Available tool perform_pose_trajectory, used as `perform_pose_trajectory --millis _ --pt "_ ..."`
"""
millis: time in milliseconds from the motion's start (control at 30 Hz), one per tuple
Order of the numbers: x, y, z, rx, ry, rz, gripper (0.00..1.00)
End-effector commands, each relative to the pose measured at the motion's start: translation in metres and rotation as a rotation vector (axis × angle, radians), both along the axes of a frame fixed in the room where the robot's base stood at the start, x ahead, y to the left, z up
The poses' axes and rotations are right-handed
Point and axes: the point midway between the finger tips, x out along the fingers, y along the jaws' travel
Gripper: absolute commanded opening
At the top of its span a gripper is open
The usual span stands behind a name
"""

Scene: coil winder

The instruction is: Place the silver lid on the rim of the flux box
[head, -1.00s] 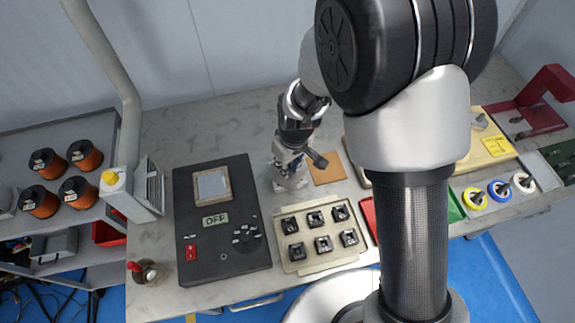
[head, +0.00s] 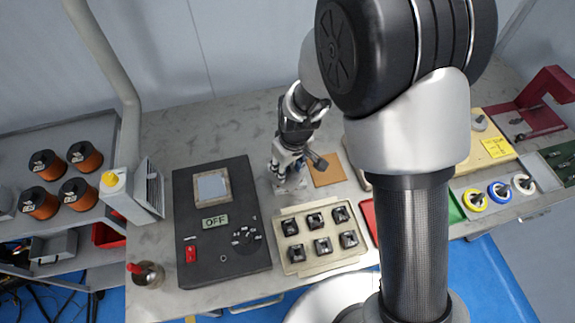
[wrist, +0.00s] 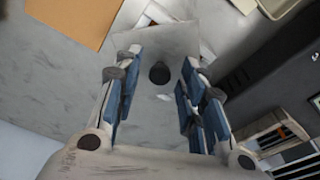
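The silver lid (wrist: 150,38) is a flat grey plate with a dark round knob (wrist: 159,73), seen in the wrist view. My gripper (wrist: 160,60) is open, with its blue-padded fingers on either side of the knob and a gap to each. Pale edges beside and beyond the lid look like part of the flux box (wrist: 143,21); the lid hides most of it. I cannot tell whether the lid rests fully on the rim. In the head view my gripper (head: 288,172) points down at the bench, left of a brown mat, and largely hides lid and box.
A dark control panel (head: 220,258) reading OFF lies to the left. A cream tray (head: 296,267) with several black parts is in front. The brown mat (head: 328,170) is close on the right. The bench behind is clear. My arm hides the middle right.

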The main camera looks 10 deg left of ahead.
Motion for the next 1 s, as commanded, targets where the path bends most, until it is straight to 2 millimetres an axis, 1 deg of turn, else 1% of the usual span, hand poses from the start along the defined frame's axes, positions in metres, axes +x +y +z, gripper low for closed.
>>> perform_pose_trajectory --millis 167,400,533,600,700,933,1000 --pt "-0.001 -0.002 0.027 0.002 -0.005 -0.001 0.37" --pt "-0.007 -0.008 0.081 0.002 -0.004 0.000 0.37" --pt "-0.010 -0.010 0.103 0.001 -0.003 0.000 0.37" --pt "-0.011 -0.011 0.111 0.002 -0.001 -0.001 0.37" --pt "-0.012 -0.012 0.118 0.001 -0.001 0.000 0.37" --pt "-0.013 -0.013 0.121 0.000 0.000 -0.001 0.37" --pt "-0.013 -0.015 0.125 0.002 -0.003 -0.007 0.37"
